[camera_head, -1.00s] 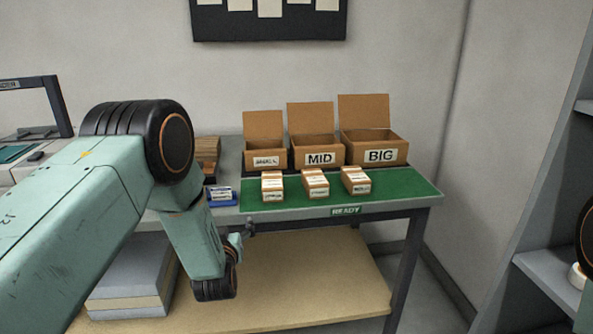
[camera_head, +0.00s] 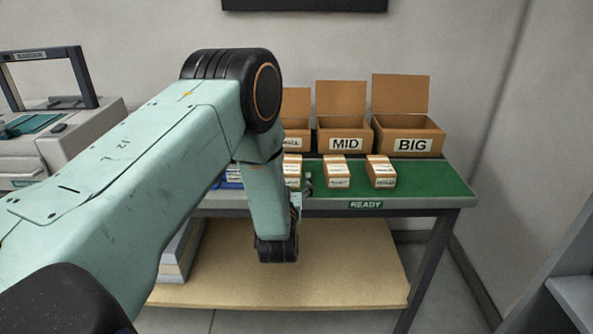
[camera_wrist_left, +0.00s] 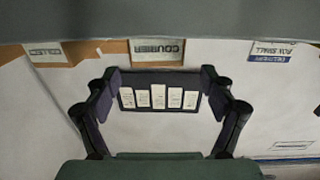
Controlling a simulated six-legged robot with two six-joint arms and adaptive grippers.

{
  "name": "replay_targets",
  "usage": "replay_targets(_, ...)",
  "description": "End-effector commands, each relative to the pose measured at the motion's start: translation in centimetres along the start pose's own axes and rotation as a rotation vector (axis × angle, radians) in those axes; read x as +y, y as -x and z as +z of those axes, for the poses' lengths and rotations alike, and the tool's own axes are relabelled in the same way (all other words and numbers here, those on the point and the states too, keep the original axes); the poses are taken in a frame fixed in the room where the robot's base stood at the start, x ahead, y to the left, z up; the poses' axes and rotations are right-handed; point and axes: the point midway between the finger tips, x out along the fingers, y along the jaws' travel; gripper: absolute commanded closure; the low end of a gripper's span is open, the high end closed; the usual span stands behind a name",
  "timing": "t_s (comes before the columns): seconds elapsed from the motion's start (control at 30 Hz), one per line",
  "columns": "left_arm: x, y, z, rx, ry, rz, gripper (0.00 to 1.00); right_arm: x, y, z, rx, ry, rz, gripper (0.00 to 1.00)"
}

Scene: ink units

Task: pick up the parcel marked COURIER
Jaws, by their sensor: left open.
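The parcel marked COURIER (camera_wrist_left: 157,48) shows its label upside down at the top of the left wrist view. In the head view it appears to be the leftmost parcel (camera_head: 292,171) on the green mat (camera_head: 440,178), partly hidden by my left arm; its label is too small to read there. My left gripper (camera_head: 303,190) is at the table's front edge, close to that parcel and apart from it. In the wrist view its fingers (camera_wrist_left: 161,78) are spread with nothing between them. My right gripper is not in view.
Two similar parcels, a middle one (camera_head: 337,171) and a right one (camera_head: 380,171), stand beside it. A blue-labelled item (camera_head: 232,177) lies to the left. Open boxes marked MID (camera_head: 345,143) and BIG (camera_head: 412,146) stand behind, with another partly hidden box (camera_head: 296,136).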

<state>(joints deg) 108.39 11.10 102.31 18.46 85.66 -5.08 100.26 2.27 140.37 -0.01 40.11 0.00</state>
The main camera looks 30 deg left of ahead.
Motion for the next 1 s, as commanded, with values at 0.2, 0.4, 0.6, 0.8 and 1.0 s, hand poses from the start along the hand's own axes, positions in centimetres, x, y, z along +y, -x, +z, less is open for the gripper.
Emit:
replay_targets(0.2, 0.1, -2.5, 0.5, 0.002, 0.000, -0.001, 0.17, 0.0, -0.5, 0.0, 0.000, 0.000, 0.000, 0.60)
replay_targets(0.4, 0.4, -5.1, 0.7, 0.001, 0.000, 0.001, 0.17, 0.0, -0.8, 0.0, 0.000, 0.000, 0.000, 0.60)
replay_targets(0.6, 0.7, -5.9, 0.7, -0.001, -0.001, 0.004, 0.17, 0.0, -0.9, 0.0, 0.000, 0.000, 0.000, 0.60)
replay_targets(0.8, 0.9, -6.0, 0.6, -0.001, -0.001, 0.005, 0.21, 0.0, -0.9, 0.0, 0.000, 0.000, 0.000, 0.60)
replay_targets(1.0, 0.9, -6.0, 0.6, -0.001, -0.001, 0.005, 0.38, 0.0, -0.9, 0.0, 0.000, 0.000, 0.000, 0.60)
